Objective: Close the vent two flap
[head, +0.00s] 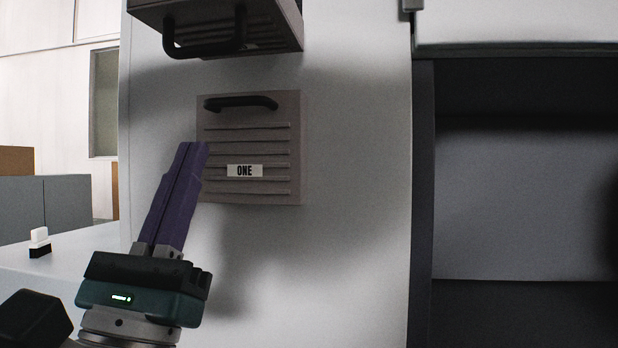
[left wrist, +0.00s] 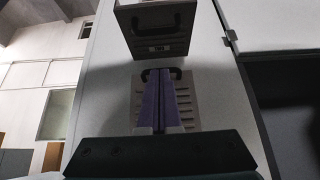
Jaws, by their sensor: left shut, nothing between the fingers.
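The vent labelled ONE (head: 250,190) is on the white wall panel, with a black handle along its top and its slatted face lying flat. Above it is a second vent (head: 285,20), cut off by the top of the head view. Its flap juts out from the wall, with a black handle at its lower edge. My right gripper is not seen.
A dark open recess (head: 520,180) lies to the right of the white panel (head: 360,200). At the left are grey boxes (head: 65,205) and a small black and white object (head: 40,243) on a light surface. The wall below vent ONE is clear.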

